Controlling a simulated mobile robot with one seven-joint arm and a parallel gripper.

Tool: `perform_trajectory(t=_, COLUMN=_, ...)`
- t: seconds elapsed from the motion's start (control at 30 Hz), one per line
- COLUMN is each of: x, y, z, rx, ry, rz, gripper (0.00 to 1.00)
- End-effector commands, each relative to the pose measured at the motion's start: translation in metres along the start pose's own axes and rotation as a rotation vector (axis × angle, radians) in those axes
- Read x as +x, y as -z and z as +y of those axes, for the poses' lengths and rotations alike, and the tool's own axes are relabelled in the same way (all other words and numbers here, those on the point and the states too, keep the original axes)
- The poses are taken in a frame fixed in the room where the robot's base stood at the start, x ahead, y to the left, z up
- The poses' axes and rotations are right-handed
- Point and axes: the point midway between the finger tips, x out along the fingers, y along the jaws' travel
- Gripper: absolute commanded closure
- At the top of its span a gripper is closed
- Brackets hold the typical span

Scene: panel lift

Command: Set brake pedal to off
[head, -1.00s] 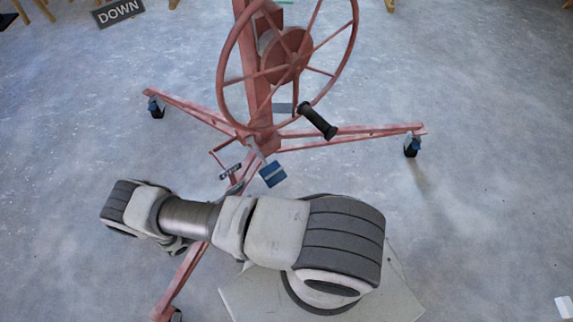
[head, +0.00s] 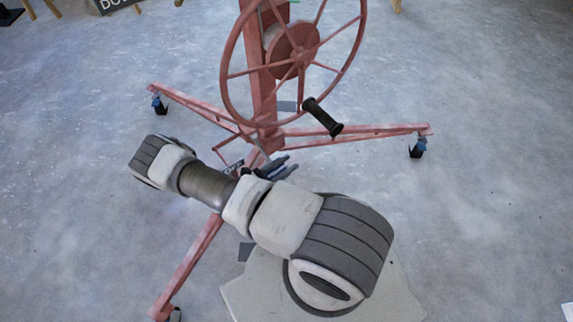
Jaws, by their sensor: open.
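The red panel lift stands ahead, with its large spoked wheel (head: 295,62) and black crank handle (head: 322,117) above the foot of the mast. My gripper (head: 280,167) shows as dark fingers beyond my arm, low by the mast foot, and it is open. The blue pedal pad is not clearly distinguishable there; my gripper and arm cover that spot. I cannot tell whether the fingers touch the pedal or which way it is set.
Red legs spread over the concrete floor: one to the left (head: 190,102), one to the right (head: 375,133), and one toward me (head: 190,265). They end in casters. Floor to the right is clear.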

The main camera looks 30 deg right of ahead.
Motion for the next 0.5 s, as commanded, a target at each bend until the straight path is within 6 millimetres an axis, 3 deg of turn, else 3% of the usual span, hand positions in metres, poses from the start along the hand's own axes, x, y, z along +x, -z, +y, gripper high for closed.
perform_trajectory(t=0.27, x=0.0018, y=-0.0003, z=0.0002, rx=0.000, ry=0.000, rz=0.000, gripper=0.58)
perform_trajectory(t=0.5, x=0.0015, y=-0.0001, z=-0.0001, rx=0.000, ry=0.000, rz=0.000, gripper=0.99)
